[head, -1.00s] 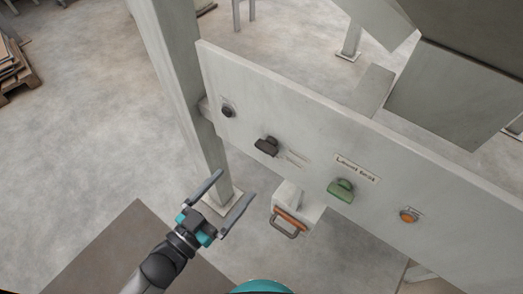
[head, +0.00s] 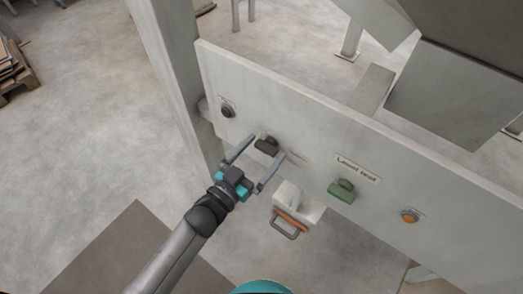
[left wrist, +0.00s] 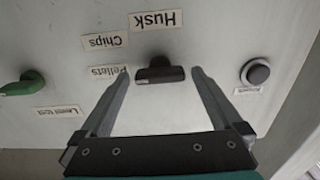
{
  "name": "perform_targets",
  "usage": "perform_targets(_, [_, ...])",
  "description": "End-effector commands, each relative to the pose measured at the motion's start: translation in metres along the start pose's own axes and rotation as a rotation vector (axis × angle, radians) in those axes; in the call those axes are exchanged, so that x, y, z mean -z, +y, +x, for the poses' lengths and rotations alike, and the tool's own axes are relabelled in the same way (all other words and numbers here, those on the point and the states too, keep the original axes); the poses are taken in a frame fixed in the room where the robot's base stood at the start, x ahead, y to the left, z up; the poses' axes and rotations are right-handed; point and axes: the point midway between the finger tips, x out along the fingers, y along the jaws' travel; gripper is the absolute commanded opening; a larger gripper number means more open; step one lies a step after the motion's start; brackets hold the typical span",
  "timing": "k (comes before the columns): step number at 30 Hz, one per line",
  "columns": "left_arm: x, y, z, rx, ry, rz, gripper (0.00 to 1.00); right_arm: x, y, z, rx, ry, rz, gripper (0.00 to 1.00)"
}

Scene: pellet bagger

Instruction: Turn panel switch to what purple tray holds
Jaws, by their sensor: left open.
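The black panel switch (head: 266,146) is on the upright grey panel (head: 310,130). In the left wrist view the switch (left wrist: 160,74) has a wide, flat black handle. Labels near it, upside down there, read Husk (left wrist: 155,20), Chips (left wrist: 104,41) and Pellets (left wrist: 106,72). My left gripper (head: 269,144) is open, one finger on each side of the switch; I cannot tell whether they touch it. Which label the switch points to is unclear. No purple tray is in view. My right gripper is not in view.
A round black button (head: 227,111) is left of the switch. A green knob (head: 341,190) under a "Level test" label and an orange button (head: 409,215) are to its right. A white box with an orange-brown handle (head: 290,218) hangs below the panel. A grey post (head: 178,80) stands left.

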Motion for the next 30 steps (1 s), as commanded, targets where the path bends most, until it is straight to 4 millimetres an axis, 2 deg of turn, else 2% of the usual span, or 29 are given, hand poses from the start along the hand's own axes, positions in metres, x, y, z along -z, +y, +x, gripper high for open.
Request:
perform_targets(2, [0.0,0.0001,-0.0001,0.0,0.0,0.0,0.99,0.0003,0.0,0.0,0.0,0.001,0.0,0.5])
perform_targets(23, [-0.0001,0.0001,-0.0006,0.0,0.0,0.0,0.2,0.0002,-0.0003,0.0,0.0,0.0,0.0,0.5])
perform_targets(30, [-0.0001,0.0002,-0.0006,0.0,0.0,0.019,0.19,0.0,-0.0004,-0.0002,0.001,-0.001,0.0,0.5])
